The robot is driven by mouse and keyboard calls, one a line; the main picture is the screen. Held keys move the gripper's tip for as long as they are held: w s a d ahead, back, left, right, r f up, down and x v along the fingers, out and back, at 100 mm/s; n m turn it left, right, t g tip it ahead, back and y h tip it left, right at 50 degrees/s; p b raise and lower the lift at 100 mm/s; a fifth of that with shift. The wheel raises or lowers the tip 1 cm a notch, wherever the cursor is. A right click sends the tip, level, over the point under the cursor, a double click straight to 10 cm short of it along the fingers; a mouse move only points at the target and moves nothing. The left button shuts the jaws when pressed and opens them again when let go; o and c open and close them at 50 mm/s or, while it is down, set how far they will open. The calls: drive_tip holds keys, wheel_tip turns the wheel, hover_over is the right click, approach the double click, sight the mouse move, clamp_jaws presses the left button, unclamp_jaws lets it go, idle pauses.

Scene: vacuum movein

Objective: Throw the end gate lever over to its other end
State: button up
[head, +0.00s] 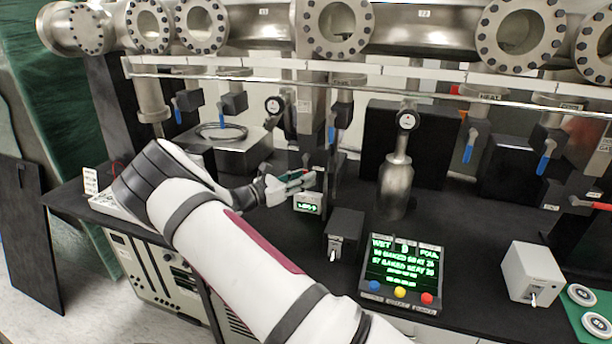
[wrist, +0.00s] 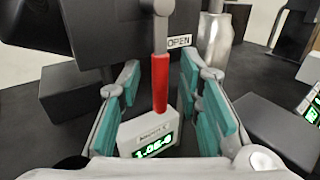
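A lever with a red grip (wrist: 160,82) on a grey rod stands upright in the wrist view. A white label reading "OPEN" (wrist: 180,41) is just behind it. My gripper (wrist: 160,95) is open, with teal pads on both sides of the red grip and a visible gap at each side. In the head view my gripper (head: 292,183) is near the middle of the bench, in front of the dark valve body. The lever cannot be made out clearly there. A small gauge with a green readout (wrist: 155,147) is low between the fingers.
A black box with a switch (head: 345,228) and a green text panel with coloured buttons (head: 402,272) stand to the right. Blue-handled valves hang along the rail, and a red handle (head: 600,206) is at far right.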

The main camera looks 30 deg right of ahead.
drive_tip(key=shift+d, duration=0.6)
clamp_jaws()
drive_tip(key=shift+w, duration=0.2)
